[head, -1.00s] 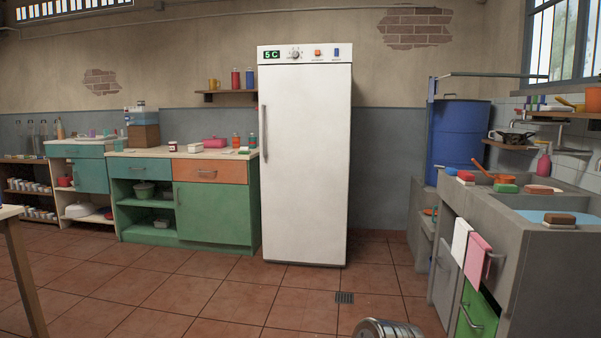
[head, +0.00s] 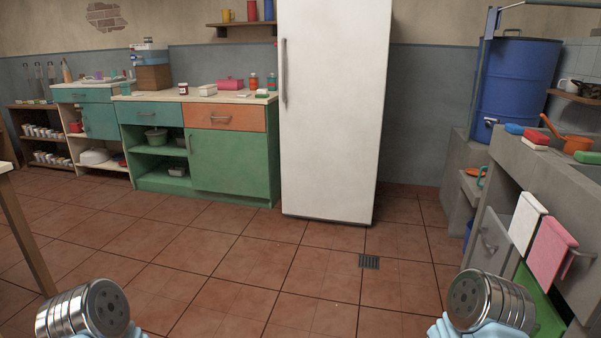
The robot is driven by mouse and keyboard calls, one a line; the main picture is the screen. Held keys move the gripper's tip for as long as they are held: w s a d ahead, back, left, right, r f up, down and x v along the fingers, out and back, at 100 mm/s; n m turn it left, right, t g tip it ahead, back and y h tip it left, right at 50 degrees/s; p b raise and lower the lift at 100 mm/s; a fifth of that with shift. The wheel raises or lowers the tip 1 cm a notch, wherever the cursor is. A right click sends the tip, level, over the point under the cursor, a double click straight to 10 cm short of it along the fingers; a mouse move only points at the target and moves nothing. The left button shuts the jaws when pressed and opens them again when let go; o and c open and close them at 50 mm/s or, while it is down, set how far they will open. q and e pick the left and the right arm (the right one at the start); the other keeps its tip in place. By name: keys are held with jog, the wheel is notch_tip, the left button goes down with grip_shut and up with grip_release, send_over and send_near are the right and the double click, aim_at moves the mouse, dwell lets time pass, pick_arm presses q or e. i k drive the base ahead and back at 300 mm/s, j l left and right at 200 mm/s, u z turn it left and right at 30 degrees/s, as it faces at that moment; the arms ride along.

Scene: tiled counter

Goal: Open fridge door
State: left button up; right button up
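The white fridge (head: 335,120) stands against the back wall, right of the cabinets, in the head view. Its door is shut. A long vertical grey handle (head: 284,72) runs along the left side of the door. The top of the fridge is cut off by the frame. Metal cylindrical parts of my two arms show at the bottom left and bottom right corners, well short of the fridge. Neither gripper's fingers can be seen.
Green cabinets (head: 235,162) with a counter adjoin the fridge on the left. A concrete sink unit (head: 560,185) with hanging towels and a blue barrel (head: 515,90) stand at right. A table edge shows at far left.

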aim_at(333, 54)
jog(key=i+z, duration=0.3)
jog(key=i, duration=2.1)
